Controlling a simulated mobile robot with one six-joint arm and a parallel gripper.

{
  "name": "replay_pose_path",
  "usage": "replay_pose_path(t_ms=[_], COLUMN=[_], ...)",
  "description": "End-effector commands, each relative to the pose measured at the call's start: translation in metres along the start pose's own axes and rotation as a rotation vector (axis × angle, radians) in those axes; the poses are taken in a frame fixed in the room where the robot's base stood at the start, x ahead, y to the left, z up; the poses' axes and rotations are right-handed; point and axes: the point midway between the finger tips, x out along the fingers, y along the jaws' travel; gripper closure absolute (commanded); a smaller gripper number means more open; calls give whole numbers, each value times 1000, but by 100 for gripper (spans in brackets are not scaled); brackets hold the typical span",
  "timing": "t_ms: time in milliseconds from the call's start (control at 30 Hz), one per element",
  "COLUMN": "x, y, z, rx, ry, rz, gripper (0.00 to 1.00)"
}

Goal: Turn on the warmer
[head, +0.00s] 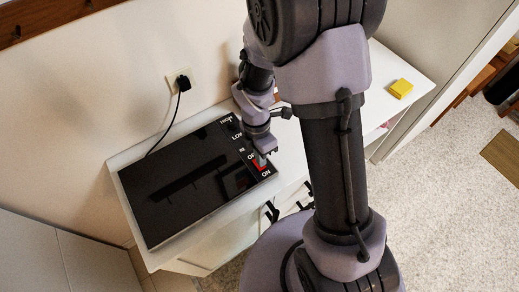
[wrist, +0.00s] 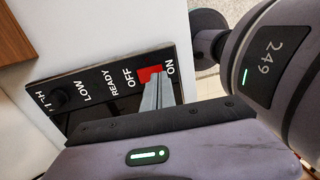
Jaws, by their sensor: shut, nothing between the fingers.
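The warmer (head: 180,185) is a flat black plate on the white counter, with a control strip along its right end. The strip carries HIGH, LOW, READY, OFF and ON labels. A red switch (wrist: 150,73) sits between OFF and ON in the wrist view; part of it is hidden behind my fingers. My gripper (head: 260,160) is shut and empty, with its fingertips at the red switch. It also shows in the wrist view (wrist: 157,90). I cannot tell for certain whether the tips touch the switch. A dark knob (wrist: 59,97) sits between HIGH and LOW.
A black plug (head: 183,83) is in the wall outlet, and its cord runs down to the warmer. A yellow block (head: 400,88) lies on the counter at the right. The wall stands close behind the warmer. Open carpet (head: 440,190) lies to the right.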

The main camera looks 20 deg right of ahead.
Motion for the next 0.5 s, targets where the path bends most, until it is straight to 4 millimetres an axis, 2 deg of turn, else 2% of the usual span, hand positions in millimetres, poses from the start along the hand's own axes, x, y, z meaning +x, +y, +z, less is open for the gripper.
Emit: replay_pose_path(t_ms=[33,133,500], x=[9,16,18], y=[0,0,0], z=[0,0,0], rx=[0,1,0], ry=[0,0,0], rz=[-1,-1,0], gripper=[100,100,100])
